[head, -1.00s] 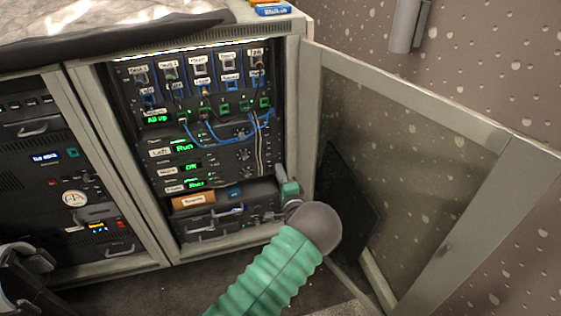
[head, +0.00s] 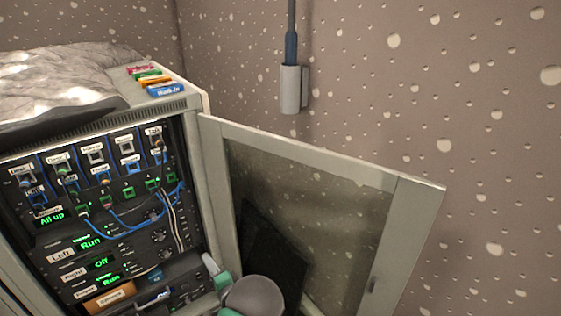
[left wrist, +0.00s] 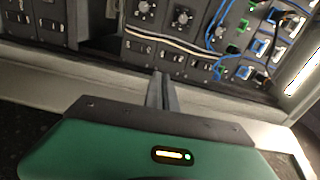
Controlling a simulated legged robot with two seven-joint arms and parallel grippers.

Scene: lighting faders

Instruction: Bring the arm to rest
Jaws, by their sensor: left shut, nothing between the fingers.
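My left gripper (head: 209,262) is low in the head view, in front of the lower right edge of the rack cabinet (head: 191,150). Its grey fingers point up, with a green body and a round grey wrist joint below, cut by the frame edge. In the left wrist view its fingers (left wrist: 158,77) are together with nothing between them, in front of the cabinet's pale lower frame. I cannot tell whether they touch it. My right gripper is not in view.
The cabinet's glazed door (head: 310,200) stands open to the right, close to my left wrist. The rack face carries blue patch cables (head: 130,222), knobs and green displays reading "All up", "Run" and "Off". Coloured labelled blocks (head: 152,79) lie on top. A grey holder (head: 293,90) hangs on the wall.

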